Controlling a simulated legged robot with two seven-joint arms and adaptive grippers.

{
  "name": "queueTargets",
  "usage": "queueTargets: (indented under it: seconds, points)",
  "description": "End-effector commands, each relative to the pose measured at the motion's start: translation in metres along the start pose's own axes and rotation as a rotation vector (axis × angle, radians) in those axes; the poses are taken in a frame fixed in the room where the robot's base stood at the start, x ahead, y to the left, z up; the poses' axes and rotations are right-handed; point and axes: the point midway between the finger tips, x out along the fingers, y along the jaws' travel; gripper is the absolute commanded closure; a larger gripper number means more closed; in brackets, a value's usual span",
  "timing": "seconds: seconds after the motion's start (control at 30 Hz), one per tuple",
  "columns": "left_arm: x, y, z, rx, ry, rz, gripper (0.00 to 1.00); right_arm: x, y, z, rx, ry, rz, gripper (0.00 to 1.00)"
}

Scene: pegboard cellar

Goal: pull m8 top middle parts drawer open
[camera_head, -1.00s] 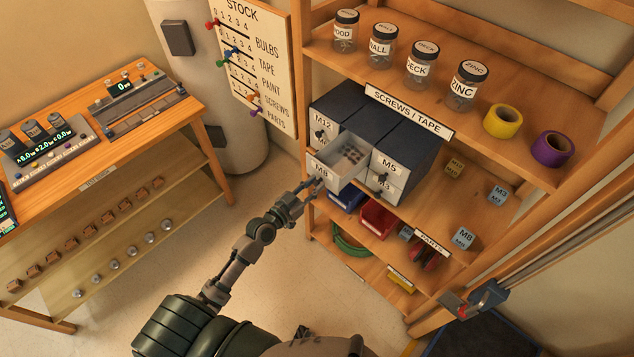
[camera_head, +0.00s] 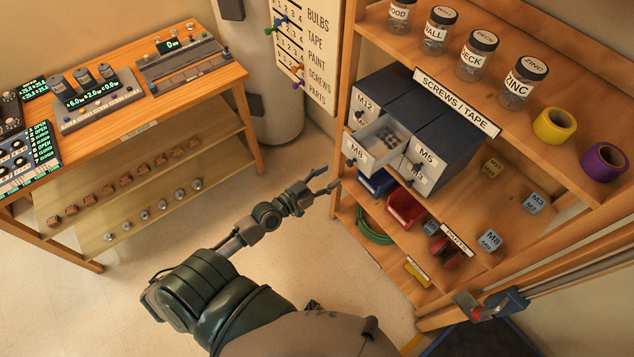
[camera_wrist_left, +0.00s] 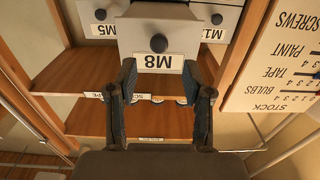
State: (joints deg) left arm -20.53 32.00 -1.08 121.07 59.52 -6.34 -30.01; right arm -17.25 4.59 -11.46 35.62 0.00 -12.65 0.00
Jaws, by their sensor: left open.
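The M8 drawer (camera_head: 361,152) is the top middle one in the dark blue parts cabinet (camera_head: 438,118). It stands pulled out, with small dark parts visible inside. Its white front with a dark round knob also shows in the left wrist view (camera_wrist_left: 135,40). My left gripper (camera_head: 332,178) is open and empty, in front of and below the drawer front, apart from it. In the left wrist view its two fingers (camera_wrist_left: 160,80) are spread, with the drawer front beyond their tips and the knob uncovered. My right gripper is not in view.
The cabinet sits on a wooden shelf unit with jars (camera_head: 475,55) above and blue and red bins (camera_head: 406,208) below. A yellow tape roll (camera_head: 555,125) lies right. A workbench (camera_head: 120,110) stands left. Open floor lies between bench and shelf.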

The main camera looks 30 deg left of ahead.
Motion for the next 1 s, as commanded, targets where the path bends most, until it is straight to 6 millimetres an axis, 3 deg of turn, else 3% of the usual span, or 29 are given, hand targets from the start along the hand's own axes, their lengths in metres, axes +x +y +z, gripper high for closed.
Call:
queueTargets:
  seconds: [0.1,0.3,0.9,1.0]
  points:
    - [-0.024,0.000,0.001,0.002,-0.005,0.003,0.50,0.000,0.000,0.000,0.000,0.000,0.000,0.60]
    - [-0.044,0.000,0.001,0.000,-0.002,0.001,0.50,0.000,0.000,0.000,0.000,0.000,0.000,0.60]
    - [-0.048,0.000,0.000,-0.001,0.001,0.000,0.50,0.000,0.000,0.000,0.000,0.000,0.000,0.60]
    - [-0.048,-0.004,0.008,0.000,-0.013,-0.010,0.50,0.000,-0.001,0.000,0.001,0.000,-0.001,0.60]
